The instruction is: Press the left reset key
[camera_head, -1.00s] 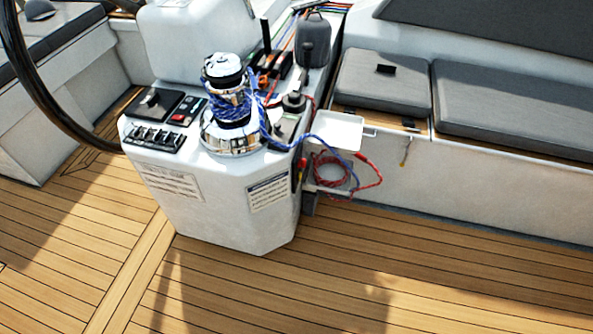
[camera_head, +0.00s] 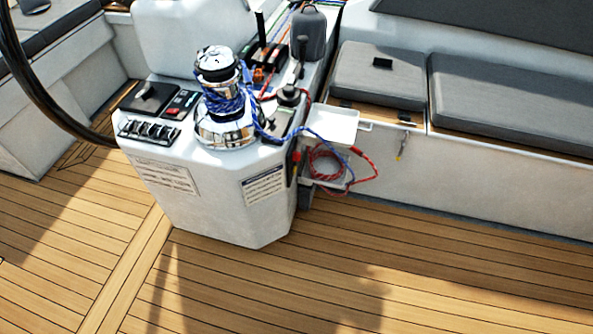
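A white console (camera_head: 215,205) stands left of the middle in the head view. On its top left is a row of several dark keys or switches (camera_head: 149,132). Behind the row are a black panel with a lever (camera_head: 149,98) and a small dark panel with a red button (camera_head: 181,101). The labels on these controls are too small to read, so I cannot tell which one is the left reset key. Neither of my grippers shows in the view.
A chrome winch (camera_head: 225,130) wrapped with blue rope stands right of the keys. A dark steering wheel rim (camera_head: 45,95) curves past the console's left. A white tray (camera_head: 331,124) and a red coiled line (camera_head: 327,162) are on its right side. The teak deck (camera_head: 290,290) in front is clear.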

